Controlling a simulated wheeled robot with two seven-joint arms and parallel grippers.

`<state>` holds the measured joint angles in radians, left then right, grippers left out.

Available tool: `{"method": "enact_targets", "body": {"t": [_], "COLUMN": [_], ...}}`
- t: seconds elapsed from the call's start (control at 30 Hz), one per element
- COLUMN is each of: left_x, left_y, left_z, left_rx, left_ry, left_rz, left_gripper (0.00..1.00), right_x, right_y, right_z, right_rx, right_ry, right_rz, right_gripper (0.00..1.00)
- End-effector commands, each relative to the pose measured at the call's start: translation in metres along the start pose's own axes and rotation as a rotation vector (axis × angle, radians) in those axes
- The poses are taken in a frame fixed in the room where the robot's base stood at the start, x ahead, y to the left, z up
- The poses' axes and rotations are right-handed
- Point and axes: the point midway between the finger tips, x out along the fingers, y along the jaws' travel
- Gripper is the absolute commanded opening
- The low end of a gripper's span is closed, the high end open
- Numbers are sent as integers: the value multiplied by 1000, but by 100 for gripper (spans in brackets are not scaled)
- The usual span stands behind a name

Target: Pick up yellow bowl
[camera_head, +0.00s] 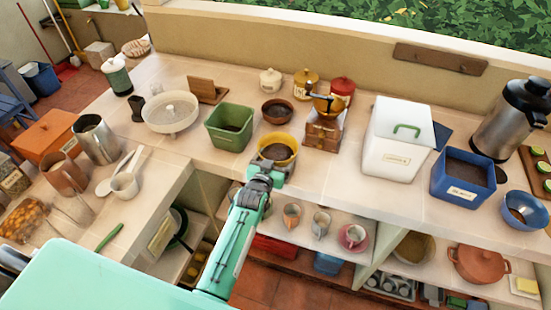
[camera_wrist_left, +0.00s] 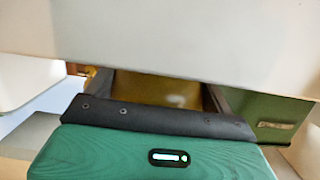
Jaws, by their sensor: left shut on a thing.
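The yellow bowl (camera_head: 279,147) stands on the counter near its front edge in the head view, just right of the green container. My left gripper (camera_head: 268,171) is at the bowl's near side and is shut on it; the gripper hides part of that side. In the left wrist view the yellow bowl (camera_wrist_left: 158,90) shows as a strip between the two dark fingers of my left gripper (camera_wrist_left: 160,100). A pale surface hides the upper part of that view. My right gripper is in neither view.
A green container (camera_head: 231,125) stands close on the left of the bowl. A small brown bowl (camera_head: 277,111) is behind it, and a coffee grinder (camera_head: 324,125) stands to the right. The counter's front edge runs just below, with a shelf of mugs (camera_head: 321,220) underneath.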

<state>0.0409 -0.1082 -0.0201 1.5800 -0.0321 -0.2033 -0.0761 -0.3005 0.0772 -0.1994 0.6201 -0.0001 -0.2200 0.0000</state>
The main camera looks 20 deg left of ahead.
Motion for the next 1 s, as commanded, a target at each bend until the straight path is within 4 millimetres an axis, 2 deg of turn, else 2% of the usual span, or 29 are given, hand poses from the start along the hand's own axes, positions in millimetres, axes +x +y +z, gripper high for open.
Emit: {"method": "enact_targets", "body": {"t": [0.17,0.27,0.5,0.7,0.87,1.0], "left_x": [-3,-7,-18,-25,-28,-29], "left_y": [0,0,0,0,0,0], "left_z": [-23,-48,-120,-165,-186,-193], "left_rx": [-1,-1,0,-1,-1,0], "left_ry": [7,10,12,9,6,4], "left_rz": [0,0,-1,0,0,0], "left_gripper": [53,53,53,52,52,52], "right_x": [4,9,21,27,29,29], "right_y": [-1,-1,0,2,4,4], "right_z": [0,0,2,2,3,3], "right_rx": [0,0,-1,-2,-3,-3], "right_ry": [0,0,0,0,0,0], "right_rz": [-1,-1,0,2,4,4], "right_gripper": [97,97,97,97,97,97]}}
